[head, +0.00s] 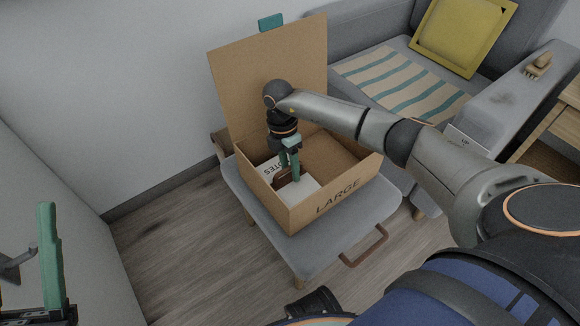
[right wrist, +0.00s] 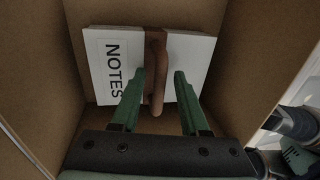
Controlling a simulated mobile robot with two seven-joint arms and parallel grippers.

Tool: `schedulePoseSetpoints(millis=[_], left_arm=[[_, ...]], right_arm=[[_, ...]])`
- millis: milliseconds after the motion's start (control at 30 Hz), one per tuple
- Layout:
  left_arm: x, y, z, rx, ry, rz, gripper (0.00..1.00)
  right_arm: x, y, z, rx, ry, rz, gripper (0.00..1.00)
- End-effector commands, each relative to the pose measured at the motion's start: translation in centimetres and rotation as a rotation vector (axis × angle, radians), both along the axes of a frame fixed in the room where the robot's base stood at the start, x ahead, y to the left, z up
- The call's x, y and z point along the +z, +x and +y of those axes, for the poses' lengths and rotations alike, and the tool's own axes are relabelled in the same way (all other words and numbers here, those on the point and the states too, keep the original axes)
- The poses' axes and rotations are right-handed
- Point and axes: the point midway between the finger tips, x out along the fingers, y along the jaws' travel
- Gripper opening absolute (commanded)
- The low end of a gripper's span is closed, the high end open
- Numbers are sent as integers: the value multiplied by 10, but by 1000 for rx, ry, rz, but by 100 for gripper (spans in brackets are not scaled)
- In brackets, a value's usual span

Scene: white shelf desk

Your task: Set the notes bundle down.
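The notes bundle (right wrist: 190,65) is a white block with a brown band, a brown handle and a "NOTES" label. It lies inside the open cardboard box (head: 331,192) marked "LARGE"; the bundle also shows in the head view (head: 303,190), partly hidden by my gripper. My right gripper (head: 289,177) reaches down into the box. In the right wrist view the green fingertips of my right gripper (right wrist: 160,73) stand apart on either side of the handle, with gaps visible. My left gripper (head: 49,258) is at the left edge, with only one finger clear.
The box stands on a grey padded seat (head: 262,247) with its tall back flap (head: 236,95) raised. Box walls surround my right gripper closely. A grey sofa (head: 335,35) with a yellow cushion (head: 462,35) is behind. Bare wooden floor (head: 165,240) lies left of the seat.

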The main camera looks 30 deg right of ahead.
Motion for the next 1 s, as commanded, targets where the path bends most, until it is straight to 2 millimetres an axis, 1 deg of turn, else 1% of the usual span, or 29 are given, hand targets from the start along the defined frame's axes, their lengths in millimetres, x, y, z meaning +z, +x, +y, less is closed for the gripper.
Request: schedulePoseSetpoints(millis=[233,367,467,700,800,900,1000], left_arm=[[0,0,0,0,0,1,50],[6,0,0,-1,-4,3,50],[15,0,1,-3,-10,2,50],[40,-1,4,-9,-32,-3,50],[46,-1,5,-4,-25,-12,50],[51,-2,5,1,-17,-20,50],[53,-3,5,5,-13,-29,50]], right_arm=[[1,0,0,0,0,0,47],[12,2,0,0,0,-1,47],[30,6,0,0,-1,-4,47],[82,15,1,-1,-1,-3,47],[99,19,1,-1,0,-2,47],[110,21,1,-1,-1,-1,47],[117,23,2,2,1,-1,47]])
